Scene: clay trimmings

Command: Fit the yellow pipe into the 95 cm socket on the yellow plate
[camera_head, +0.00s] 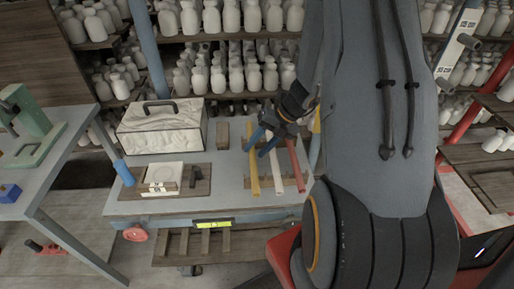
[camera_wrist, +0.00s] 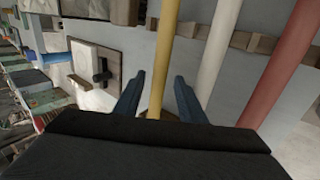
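The yellow pipe (camera_head: 253,170) lies on the grey table, left of a white pipe (camera_head: 275,170) and a red pipe (camera_head: 296,165). My gripper (camera_head: 262,145) is at the upper part of the yellow pipe, with its blue fingers apart. In the wrist view, the yellow pipe (camera_wrist: 165,40) runs between the two fingertips (camera_wrist: 159,82), with a visible gap on each side. I cannot tell how far down around the pipe the fingers reach. A small yellow patch (camera_head: 316,121) shows beside my arm, mostly hidden; I cannot tell whether it is the yellow plate.
A white case (camera_head: 160,140) with a dark handle and a wooden board (camera_head: 198,186) with pale tiles occupy the table's left. A white panel with grey stubs (camera_head: 452,55) stands at upper right. Shelves of pale bottles (camera_head: 232,80) line the back. My arm hides much of the right.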

